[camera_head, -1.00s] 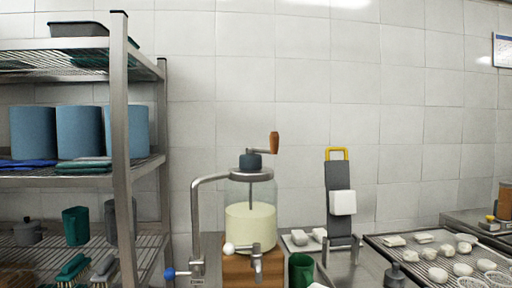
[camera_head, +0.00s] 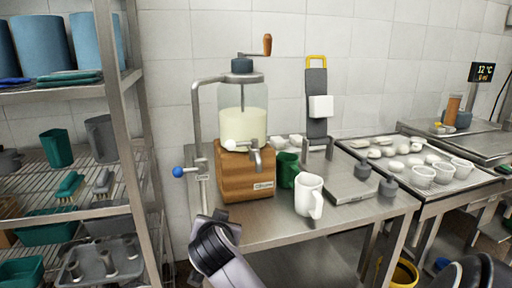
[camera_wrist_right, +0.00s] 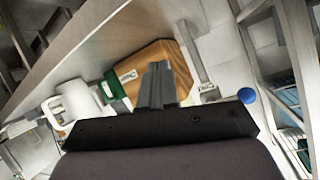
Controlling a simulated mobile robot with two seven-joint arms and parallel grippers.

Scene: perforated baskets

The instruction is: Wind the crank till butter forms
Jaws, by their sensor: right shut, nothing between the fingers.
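The butter churn's glass jar (camera_head: 231,98) holds pale cream liquid and stands on a wooden block (camera_head: 232,178). Its crank (camera_head: 267,44), with a brown wooden handle, sits on top and points right, with the grip upright. A metal tap (camera_head: 256,158) is at the block's front. My right gripper (camera_head: 220,222) is shut and empty, low in front of the table, below and well apart from the crank. In the right wrist view the shut fingers (camera_wrist_right: 157,82) overlap the wooden block (camera_wrist_right: 158,62); the crank is out of that view. My left gripper is not in view.
A white mug (camera_head: 308,196) and a green cup (camera_head: 288,169) stand right of the block. A pipe with a blue knob (camera_head: 178,172) rises left of the jar. A wire shelf (camera_head: 108,91) stands at left. Trays of white pieces (camera_head: 432,158) are at right.

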